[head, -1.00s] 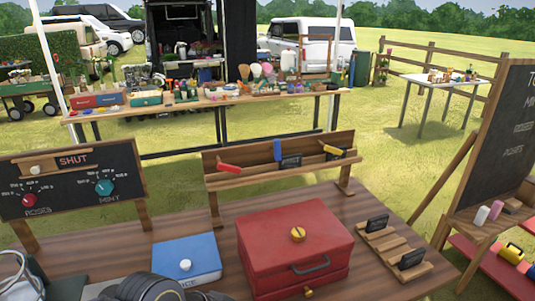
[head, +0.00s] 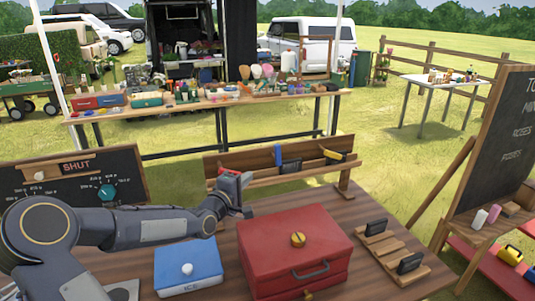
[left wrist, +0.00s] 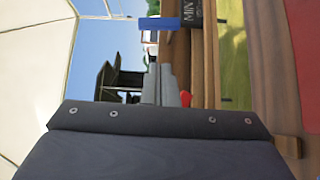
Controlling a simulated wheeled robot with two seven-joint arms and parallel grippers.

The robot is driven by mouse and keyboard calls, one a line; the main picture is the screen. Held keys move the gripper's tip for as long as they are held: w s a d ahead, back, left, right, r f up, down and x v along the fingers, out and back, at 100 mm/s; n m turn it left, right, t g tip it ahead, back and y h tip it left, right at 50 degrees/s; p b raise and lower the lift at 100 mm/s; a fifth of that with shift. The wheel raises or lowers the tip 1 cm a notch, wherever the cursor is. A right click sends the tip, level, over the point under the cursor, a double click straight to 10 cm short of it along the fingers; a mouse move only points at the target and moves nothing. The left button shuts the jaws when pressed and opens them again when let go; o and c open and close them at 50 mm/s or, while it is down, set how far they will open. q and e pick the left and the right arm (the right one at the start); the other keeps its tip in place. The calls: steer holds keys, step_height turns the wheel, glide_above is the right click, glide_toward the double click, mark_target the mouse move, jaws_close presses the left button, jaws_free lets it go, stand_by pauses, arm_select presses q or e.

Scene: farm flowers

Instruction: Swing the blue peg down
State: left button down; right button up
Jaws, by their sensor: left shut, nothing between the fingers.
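The blue peg (head: 278,155) stands upright on the wooden rack (head: 343,143) at the back of the table, beside a small black label. It also shows in the left wrist view (left wrist: 160,24), beyond my fingers. My left gripper (head: 246,179) is shut and empty, in front of the rack's left part and left of the blue peg, apart from it. The red peg (left wrist: 185,98) shows beside my fingers in the left wrist view; I cannot tell whether they touch. The yellow peg (head: 335,155) is at the rack's right. My right gripper is out of view.
A blue box (head: 187,264) lies below my left arm. A wooden card holder (head: 385,242) is at right, and a chalkboard sign (head: 128,175) with dials at left.

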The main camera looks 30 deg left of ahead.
arm_select(q)
steer(key=shift+s+a+r+n+t+y, duration=0.1)
steer(key=shift+a+r+n+t+y, duration=0.15)
steer(key=shift+a, duration=0.25)
steer(key=shift+s+a+r+n+t+y, duration=0.1)
steer(key=shift+a+r+n+t, duration=0.05)
steer(key=shift+a+r+n, duration=0.3)
steer(key=shift+w+f, duration=0.1)
steer(key=shift+f, duration=0.05)
steer(key=p, duration=0.2)
glide_toward(278, 155)
steer(key=w+a+r, duration=0.2)
steer(key=w+a, duration=0.1)
steer(key=a, duration=0.2)
steer(key=w+d+p, duration=0.1)
steer(key=w+d, duration=0.1)
steer(key=w, duration=0.1)
steer(key=shift+w+d+p, duration=0.15)
steer(key=shift+d+p, duration=0.05)
steer(key=shift+p, duration=0.2)
